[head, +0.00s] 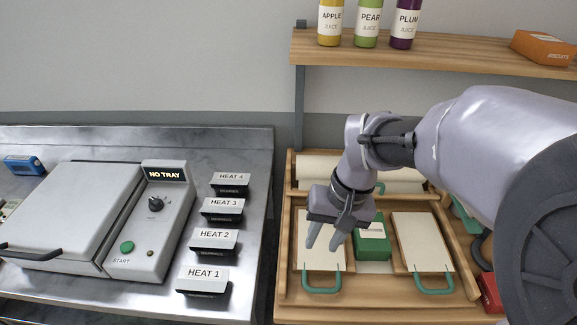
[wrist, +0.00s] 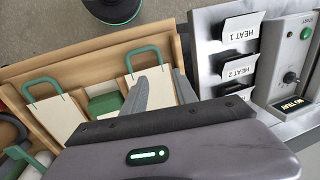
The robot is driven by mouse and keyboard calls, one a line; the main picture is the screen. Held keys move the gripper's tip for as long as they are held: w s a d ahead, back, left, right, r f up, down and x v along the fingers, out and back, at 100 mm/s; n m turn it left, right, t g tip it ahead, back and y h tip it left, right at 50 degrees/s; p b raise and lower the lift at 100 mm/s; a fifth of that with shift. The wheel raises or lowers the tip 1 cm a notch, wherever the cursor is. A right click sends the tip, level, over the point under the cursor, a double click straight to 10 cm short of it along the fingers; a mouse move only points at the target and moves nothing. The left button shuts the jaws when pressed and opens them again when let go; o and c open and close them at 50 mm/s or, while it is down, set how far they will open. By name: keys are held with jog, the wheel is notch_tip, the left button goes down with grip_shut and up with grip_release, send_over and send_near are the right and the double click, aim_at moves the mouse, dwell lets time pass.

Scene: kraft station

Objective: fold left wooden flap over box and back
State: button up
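The left flap (head: 312,258), a cream panel with a teal handle (head: 321,288), lies flat on the left of the wooden station. A green box (head: 373,247) with a white label sits between it and the right flap (head: 425,245). My gripper (head: 324,239) is above the left flap, its fingers apart with nothing between them. In the wrist view, the fingers (wrist: 160,90) overlap the left flap (wrist: 158,77), and its handle (wrist: 143,51) shows beyond them. The green box (wrist: 104,104) is partly hidden behind my gripper there.
A steel counter (head: 245,160) at left holds a grey press (head: 75,215) reading "NO TRAY" and several HEAT holders (head: 205,280). A paper roll (head: 318,170) lies behind the flaps. A shelf (head: 420,52) with juice bottles hangs above. A red box (head: 490,293) is at right.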

aim_at(305, 277)
jog(key=a+f+b, duration=0.1)
jog(key=f, duration=0.3)
jog(key=f+b, duration=0.2)
jog(key=f, duration=0.3)
jog(key=a+f+b, duration=0.1)
jog(key=f+b, duration=0.1)
jog(key=f, duration=0.3)
jog(key=shift+w+a+f, duration=0.15)
jog(key=shift+a, duration=0.2)
grip_shut()
dwell(0.3)
